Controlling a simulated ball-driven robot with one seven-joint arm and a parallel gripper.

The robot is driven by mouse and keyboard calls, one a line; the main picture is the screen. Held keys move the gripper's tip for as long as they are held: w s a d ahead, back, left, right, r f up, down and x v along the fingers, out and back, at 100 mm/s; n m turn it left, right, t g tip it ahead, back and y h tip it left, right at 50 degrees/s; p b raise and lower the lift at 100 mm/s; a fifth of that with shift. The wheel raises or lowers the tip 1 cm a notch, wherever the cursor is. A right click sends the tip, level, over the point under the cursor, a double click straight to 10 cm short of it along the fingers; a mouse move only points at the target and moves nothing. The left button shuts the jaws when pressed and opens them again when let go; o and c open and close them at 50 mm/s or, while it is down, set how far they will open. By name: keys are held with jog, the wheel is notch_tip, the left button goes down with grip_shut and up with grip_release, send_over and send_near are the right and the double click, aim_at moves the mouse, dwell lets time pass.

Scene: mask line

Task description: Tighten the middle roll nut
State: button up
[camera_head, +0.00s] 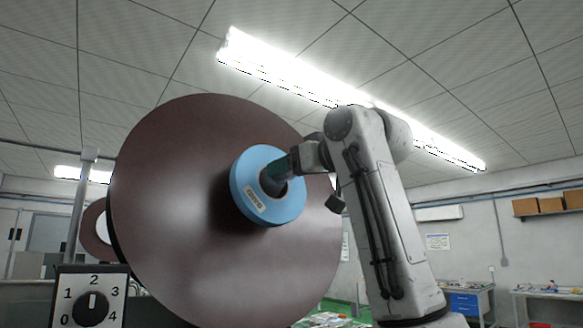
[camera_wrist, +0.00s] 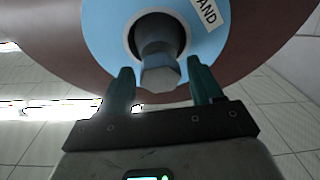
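A large brown roll disc (camera_head: 165,205) fills the middle of the head view. A light blue hub ring (camera_head: 290,205) with a white label sits at its centre, and shows in the wrist view (camera_wrist: 100,35). A grey faceted nut (camera_wrist: 161,74) sticks out of the ring's hole. My gripper (camera_head: 277,170) is at the hub, with its green fingers on either side of the nut. In the wrist view a gap shows between each finger and the nut. The gripper is open and not clamped on it. In the head view the fingers partly hide the nut.
A dial (camera_head: 91,309) marked 0 to 4 stands at lower left, its pointer near 2. A smaller roll (camera_head: 96,232) shows behind the large disc at left. A blue drawer cabinet (camera_head: 464,303) and a bench (camera_head: 548,293) stand far right.

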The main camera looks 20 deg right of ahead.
jog(key=c, duration=0.9)
jog(key=shift+m, duration=0.6)
jog(key=o, duration=1)
jog(key=shift+o, duration=0.2)
jog(key=b+v, duration=0.4)
jog(key=v, duration=0.6)
jog(key=shift+s+b, duration=0.4)
